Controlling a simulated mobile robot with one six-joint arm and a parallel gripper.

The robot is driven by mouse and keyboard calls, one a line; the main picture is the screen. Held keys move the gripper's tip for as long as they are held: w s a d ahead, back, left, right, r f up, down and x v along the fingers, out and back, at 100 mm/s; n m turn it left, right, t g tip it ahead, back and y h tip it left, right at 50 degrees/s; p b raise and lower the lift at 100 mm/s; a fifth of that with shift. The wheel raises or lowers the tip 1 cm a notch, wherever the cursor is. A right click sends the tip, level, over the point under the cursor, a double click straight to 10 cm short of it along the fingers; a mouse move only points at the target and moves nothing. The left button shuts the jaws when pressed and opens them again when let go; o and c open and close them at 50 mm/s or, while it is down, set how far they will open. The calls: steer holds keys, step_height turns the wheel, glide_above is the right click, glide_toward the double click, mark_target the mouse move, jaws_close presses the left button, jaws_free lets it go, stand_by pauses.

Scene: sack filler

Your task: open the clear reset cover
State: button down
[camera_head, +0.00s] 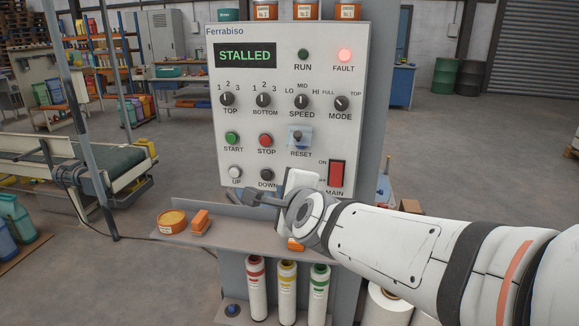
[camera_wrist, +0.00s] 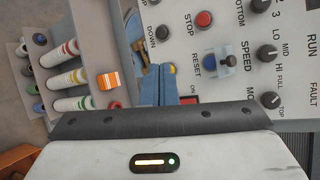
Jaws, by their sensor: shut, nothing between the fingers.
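The reset cover (camera_head: 300,136) is a small, pale blue see-through piece on the control panel, above the RESET label. A dark round knob or button shows at it. The cover also shows in the wrist view (camera_wrist: 212,67), right of my fingers. I cannot tell whether the cover is shut. My gripper (camera_head: 252,196) is in front of the panel's lower edge, below and left of the cover and apart from it. In the wrist view my gripper (camera_wrist: 160,70) has its fingers together and empty.
The panel (camera_head: 225,80) reads STALLED, with the red FAULT lamp (camera_head: 344,55) lit. The red main switch (camera_head: 337,173) is right of my wrist. A shelf below holds an orange tub (camera_head: 171,221) and an orange block (camera_head: 201,221).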

steer(key=w+a+m+t+h+b, duration=0.2)
steer(key=m+t+b, duration=0.1)
steer(key=m, duration=0.6)
steer(key=m+h, duration=0.6)
steer(key=m, duration=0.7)
glide_toward(296, 142)
steer(key=w+f, duration=0.4)
steer(key=f, duration=0.1)
steer(key=shift+t, duration=0.4)
steer(key=shift+w+d+r+p, duration=0.15)
steer(key=shift+w+d+r, duration=0.15)
steer(key=shift+r, duration=0.4)
steer(key=shift+w+d+r+p, duration=0.2)
steer(key=shift+w+r, duration=0.05)
steer(key=shift+r, duration=0.4)
steer(key=shift+w+d+r+p, duration=0.2)
steer(key=shift+w+r, duration=0.1)
steer(key=shift+r, duration=0.4)
